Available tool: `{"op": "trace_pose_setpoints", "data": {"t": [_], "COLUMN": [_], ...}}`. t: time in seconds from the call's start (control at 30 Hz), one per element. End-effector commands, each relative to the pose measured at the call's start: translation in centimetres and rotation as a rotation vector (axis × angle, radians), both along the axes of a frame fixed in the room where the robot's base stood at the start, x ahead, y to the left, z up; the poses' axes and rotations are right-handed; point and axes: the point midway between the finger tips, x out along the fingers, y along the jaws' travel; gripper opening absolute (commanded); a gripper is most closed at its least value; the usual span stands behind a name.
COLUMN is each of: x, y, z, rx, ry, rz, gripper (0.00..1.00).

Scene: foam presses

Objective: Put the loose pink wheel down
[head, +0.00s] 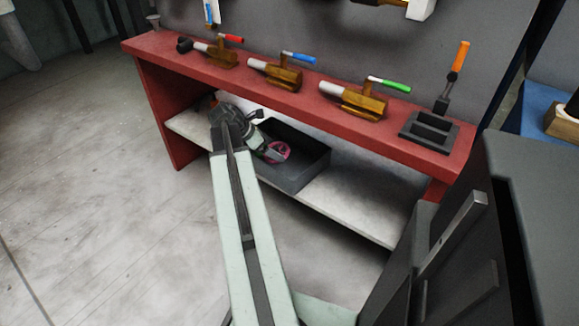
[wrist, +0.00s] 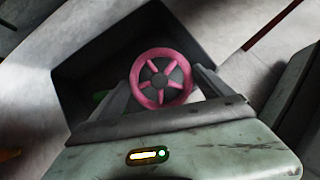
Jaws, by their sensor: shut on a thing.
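The pink wheel (wrist: 161,79) has a dark grey hub and pink spokes and rim. In the wrist view it sits between the two fingers of my gripper (wrist: 163,88), which is shut on it. In the head view the wheel (head: 278,151) shows at the end of my gripper (head: 272,152), over the dark bin (head: 303,178) on the bench's lower shelf. The bin also shows behind the wheel in the wrist view (wrist: 100,57). I cannot tell how far the wheel is from the bin's floor.
The red bench top (head: 290,92) overhangs the pale lower shelf (head: 350,219). On top stand several brass tools with coloured handles (head: 275,73) and a dark tray (head: 430,130) with an orange-handled tool. A dark cabinet (head: 460,240) stands at the right. The floor (head: 90,180) at left is clear.

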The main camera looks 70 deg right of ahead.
Motion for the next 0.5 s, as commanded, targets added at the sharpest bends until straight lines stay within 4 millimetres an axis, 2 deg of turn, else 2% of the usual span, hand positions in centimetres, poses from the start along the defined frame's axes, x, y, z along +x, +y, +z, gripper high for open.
{"op": "trace_pose_setpoints", "data": {"t": [0.1, 0.13, 0.3, 0.5], "x": [-2.1, -2.0, -2.6, -3.3], "y": [-2.3, -2.2, -2.8, -3.5], "z": [0.0, -1.8, -5.5, -8.0], "rx": [0.0, 0.001, 0.001, 0.001], "ry": [0.0, -0.001, -0.001, 0.0], "rz": [-0.003, 0.0, 0.0, 0.001], "gripper": [0.4, 0.4, 0.4, 0.4]}}
